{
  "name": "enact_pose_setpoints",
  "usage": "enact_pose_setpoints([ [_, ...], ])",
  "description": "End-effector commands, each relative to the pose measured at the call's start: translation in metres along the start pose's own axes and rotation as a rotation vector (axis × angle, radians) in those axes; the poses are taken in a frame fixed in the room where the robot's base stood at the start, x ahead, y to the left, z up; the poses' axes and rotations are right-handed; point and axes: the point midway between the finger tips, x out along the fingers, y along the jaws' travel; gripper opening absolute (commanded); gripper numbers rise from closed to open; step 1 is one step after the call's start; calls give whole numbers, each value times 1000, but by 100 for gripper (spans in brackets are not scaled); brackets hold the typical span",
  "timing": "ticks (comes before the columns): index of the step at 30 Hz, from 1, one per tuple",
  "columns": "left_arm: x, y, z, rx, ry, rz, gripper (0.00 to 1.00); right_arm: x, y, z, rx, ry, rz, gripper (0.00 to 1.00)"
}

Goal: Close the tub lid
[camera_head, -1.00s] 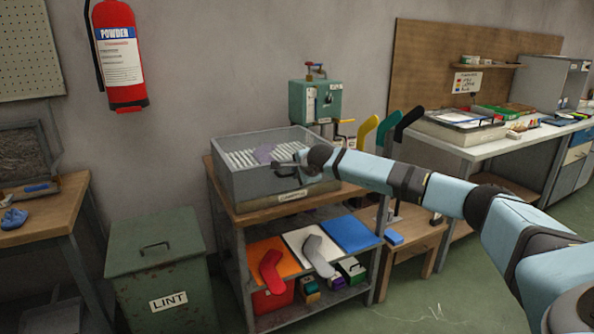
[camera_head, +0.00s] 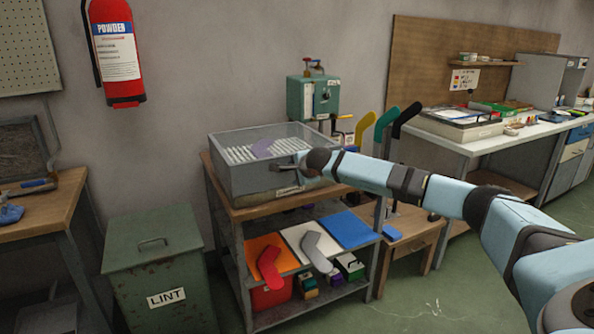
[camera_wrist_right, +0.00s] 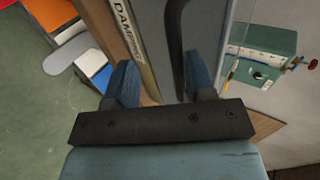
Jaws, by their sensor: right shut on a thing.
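The tub (camera_head: 240,181) is a grey box on top of the wooden-topped rack, labelled at its front. I cannot tell how fully the lid sits down. My right gripper (camera_head: 298,167) is at the front right of the tub, at a dark handle. In the right wrist view the blue fingers of the gripper (camera_wrist_right: 164,84) stand on both sides of the dark handle (camera_wrist_right: 173,42), beside the tub's label (camera_wrist_right: 129,28). My left gripper is not in view.
A green lint bin (camera_head: 160,265) stands at the left of the rack. Orange, white and blue boards (camera_head: 347,230) lie on the lower shelf with sock shapes on them. A teal machine (camera_head: 313,98) stands behind the tub. Green floor is free at right.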

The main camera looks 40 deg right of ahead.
Motion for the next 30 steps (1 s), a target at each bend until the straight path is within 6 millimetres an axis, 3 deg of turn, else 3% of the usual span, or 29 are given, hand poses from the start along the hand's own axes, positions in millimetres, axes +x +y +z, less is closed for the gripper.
enact_pose_setpoints([
  [1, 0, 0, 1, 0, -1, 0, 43, 4, 10, 0, -3, 3, 16, 38],
  [8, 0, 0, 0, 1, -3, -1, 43, -3, 8, -1, -4, 4, 15, 38],
  [11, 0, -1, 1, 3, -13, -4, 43, -18, 8, -1, -5, 4, 14, 38],
  [24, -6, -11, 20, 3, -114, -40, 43, -116, 1, 0, -5, 3, 1, 38],
  [30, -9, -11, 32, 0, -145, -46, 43, -138, 0, 0, -3, 3, -1, 38],
])
